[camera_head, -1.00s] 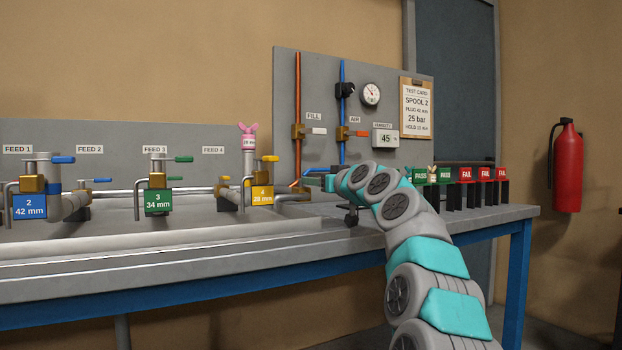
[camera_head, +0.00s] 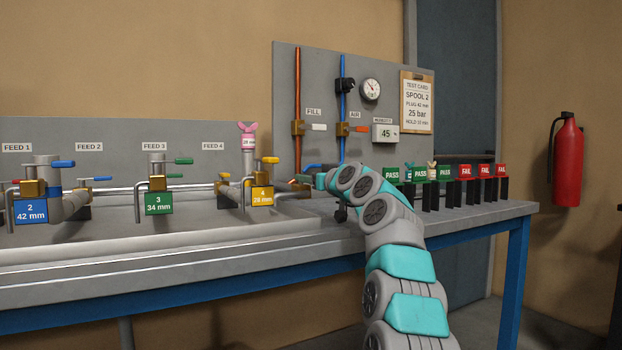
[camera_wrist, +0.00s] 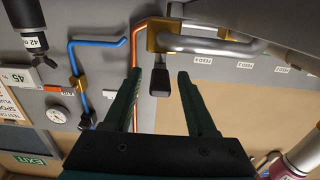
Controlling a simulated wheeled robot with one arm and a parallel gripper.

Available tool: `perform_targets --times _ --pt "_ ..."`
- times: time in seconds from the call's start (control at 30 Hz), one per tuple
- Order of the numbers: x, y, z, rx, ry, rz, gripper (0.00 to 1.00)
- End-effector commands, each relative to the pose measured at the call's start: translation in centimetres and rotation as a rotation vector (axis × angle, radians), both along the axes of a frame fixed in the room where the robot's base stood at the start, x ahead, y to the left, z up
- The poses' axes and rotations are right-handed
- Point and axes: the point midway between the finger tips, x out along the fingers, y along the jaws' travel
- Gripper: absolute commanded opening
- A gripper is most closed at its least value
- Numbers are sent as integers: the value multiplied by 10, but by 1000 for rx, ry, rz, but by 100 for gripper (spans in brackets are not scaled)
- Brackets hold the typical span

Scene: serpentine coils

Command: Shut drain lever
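No lever in view has a readable drain label. In the wrist view, which shows the panel upside down, a short black lever (camera_wrist: 160,82) hangs off a brass valve (camera_wrist: 162,38) where copper and grey pipes meet. I take it for the drain lever. My gripper (camera_wrist: 160,76) is open, with one dark green finger on each side of the black lever. No contact with the lever is visible. In the head view my gripper (camera_head: 304,179) is at the bench's back, right of the yellow 28 mm block (camera_head: 262,197). The black lever cannot be made out there.
Fill (camera_head: 318,127) and air (camera_head: 359,129) levers are on the back panel, above my gripper. Feed valves with blue, green and yellow levers stand to the left. PASS and FAIL signs (camera_head: 466,171) line the bench's right side. The bench front (camera_head: 150,265) is clear.

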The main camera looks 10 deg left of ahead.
Motion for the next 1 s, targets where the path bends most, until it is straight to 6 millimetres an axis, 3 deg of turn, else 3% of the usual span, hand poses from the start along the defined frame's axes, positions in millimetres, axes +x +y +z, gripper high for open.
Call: perform_targets --times 0.07,0.5,1.0 --pt "0 0 0 0 0 0 47" --pt "0 0 0 -1 -1 0 0" --pt "0 0 0 -1 -1 0 0"
